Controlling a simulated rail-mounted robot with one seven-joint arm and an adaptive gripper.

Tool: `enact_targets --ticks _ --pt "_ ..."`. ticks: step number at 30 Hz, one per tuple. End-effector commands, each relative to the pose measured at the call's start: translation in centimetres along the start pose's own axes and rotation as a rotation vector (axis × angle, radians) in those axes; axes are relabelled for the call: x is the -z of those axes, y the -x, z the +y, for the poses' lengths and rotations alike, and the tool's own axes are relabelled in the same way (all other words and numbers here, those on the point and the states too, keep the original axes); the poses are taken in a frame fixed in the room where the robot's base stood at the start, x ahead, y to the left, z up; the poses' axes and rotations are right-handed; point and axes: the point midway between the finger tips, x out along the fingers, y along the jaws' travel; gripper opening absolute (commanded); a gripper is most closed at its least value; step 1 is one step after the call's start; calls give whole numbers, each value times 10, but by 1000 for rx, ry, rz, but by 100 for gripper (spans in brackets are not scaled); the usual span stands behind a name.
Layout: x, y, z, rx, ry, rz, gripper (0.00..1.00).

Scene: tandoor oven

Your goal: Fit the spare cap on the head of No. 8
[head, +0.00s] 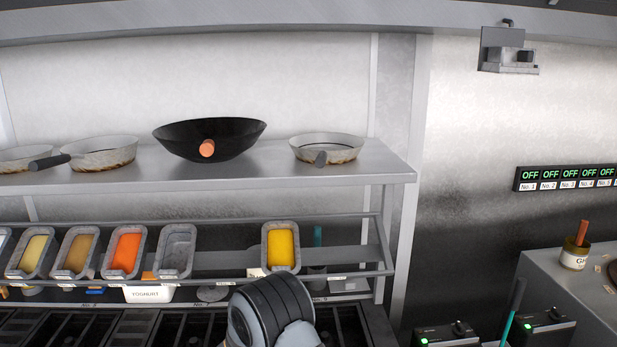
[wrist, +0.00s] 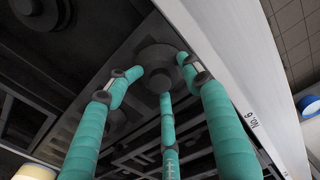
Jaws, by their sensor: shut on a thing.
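In the wrist view, the three teal fingers of my gripper (wrist: 160,79) are closed in around a dark grey round cap-like piece (wrist: 158,58). It has a stepped, raised middle and sits close to a dark metal surface; I cannot tell whether it touches that surface. In the head view my arm's dark wrist (head: 270,315) is at the bottom middle, over the dark grates, and its fingers are hidden. I cannot make out which burner head is No. 8. Another dark round piece (wrist: 115,122) shows partly behind the left finger.
A pale metal edge (wrist: 225,65) with a number label runs close beside the right finger. In the head view, a rail of sauce tubs (head: 281,248) and a white yoghurt tub (head: 148,293) stand behind my wrist. A shelf (head: 230,178) with pans is above.

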Motion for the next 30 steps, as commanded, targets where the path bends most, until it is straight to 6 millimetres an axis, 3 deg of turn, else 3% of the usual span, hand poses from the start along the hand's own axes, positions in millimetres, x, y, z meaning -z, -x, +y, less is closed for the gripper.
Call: enact_targets --ticks 1,25,26,30 --pt "-5 -8 -9 23 2 -14 0" --pt "-4 11 -6 17 0 -11 0" --pt "-4 11 -6 17 0 -11 26" --pt "-4 12 -5 16 0 -10 35"
